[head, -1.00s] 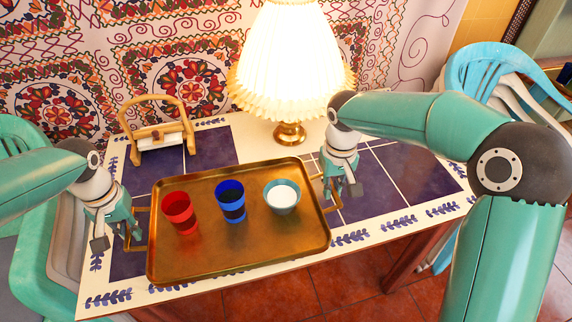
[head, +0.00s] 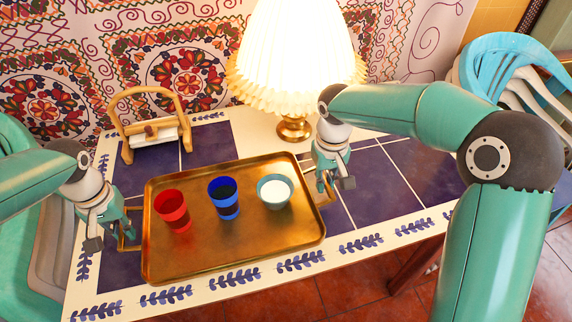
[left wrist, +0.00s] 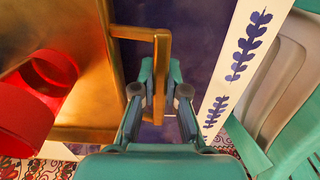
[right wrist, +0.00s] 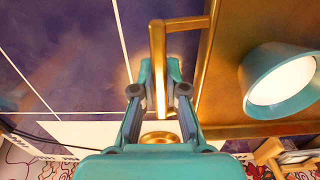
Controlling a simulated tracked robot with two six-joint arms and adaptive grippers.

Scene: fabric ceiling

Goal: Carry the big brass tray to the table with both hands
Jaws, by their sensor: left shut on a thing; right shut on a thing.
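The big brass tray (head: 240,240) is over the tiled table (head: 385,222), its whole outline inside the tabletop; I cannot tell whether it touches. It looks about level.
A lit pleated lamp (head: 292,60) stands at the table's back, close behind the tray. A wooden holder (head: 150,125) stands at the back left. Bare tiles (head: 420,170) lie to the right. Stacked chairs (head: 515,75) stand at right, others at left.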

